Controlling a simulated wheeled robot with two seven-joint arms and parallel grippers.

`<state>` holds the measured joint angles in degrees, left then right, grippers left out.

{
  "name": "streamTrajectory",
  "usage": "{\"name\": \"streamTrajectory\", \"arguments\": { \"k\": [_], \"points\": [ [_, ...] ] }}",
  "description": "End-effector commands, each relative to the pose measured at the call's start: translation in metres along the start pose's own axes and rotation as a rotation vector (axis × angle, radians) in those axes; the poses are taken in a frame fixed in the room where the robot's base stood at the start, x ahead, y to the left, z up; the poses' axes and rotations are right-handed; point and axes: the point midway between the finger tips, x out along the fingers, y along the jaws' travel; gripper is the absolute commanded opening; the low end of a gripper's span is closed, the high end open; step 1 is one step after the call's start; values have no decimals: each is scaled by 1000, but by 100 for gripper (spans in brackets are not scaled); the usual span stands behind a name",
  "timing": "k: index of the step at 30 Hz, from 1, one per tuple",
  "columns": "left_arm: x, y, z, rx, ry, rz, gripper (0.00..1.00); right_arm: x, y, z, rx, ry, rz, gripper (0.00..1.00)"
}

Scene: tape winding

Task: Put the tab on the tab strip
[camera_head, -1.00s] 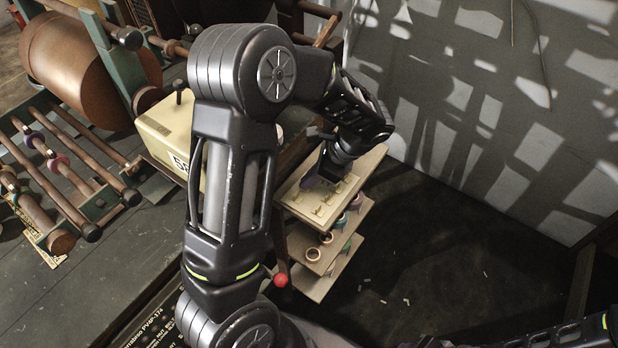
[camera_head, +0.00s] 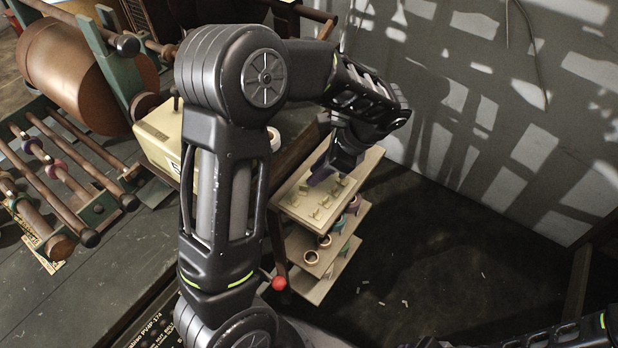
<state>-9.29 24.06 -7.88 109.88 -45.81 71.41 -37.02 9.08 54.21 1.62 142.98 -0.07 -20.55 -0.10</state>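Several small yellowish tabs (camera_head: 318,213) stand on the pale top board (camera_head: 298,204) of a small shelf stand right of the machine. My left gripper (camera_head: 322,177) points down over the far part of that board, close above the tabs. Its dark, purplish fingers are small and shaded, so I cannot tell whether they are open or hold a tab. I cannot make out a separate tab strip. My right arm shows only at the bottom right edge, and its gripper cannot be made out.
Lower shelves (camera_head: 312,288) hold several tape rolls (camera_head: 311,257). A cream box (camera_head: 160,138) and a large brown roll (camera_head: 75,75) are at left. A red knob (camera_head: 279,283) stands beside the shelves. A grey wall (camera_head: 470,100) stands behind. Dark floor at right has small scraps.

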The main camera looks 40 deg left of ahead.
Motion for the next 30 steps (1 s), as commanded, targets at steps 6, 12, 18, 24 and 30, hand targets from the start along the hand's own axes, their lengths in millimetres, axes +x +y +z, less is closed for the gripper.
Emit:
{"name": "streamTrajectory", "arguments": {
  "k": [6, 12, 18, 24, 30],
  "points": [
    [-45, 0, 0, 1, 2, -3, 23, -3, -1, 0, 0, 0, 0, 36],
    [-65, 0, 0, 1, 0, -1, 23, -4, -2, 0, 0, 0, 0, 36],
    [-66, 0, 0, 1, 0, 0, 23, -4, -2, 0, 0, 0, 0, 36],
    [-66, 0, 0, 1, 0, 0, 23, -4, -1, 0, 0, 0, 0, 36],
    [-66, 0, 0, 1, 0, 0, 23, -4, -2, 0, 0, 0, 0, 36]
  ]
}}
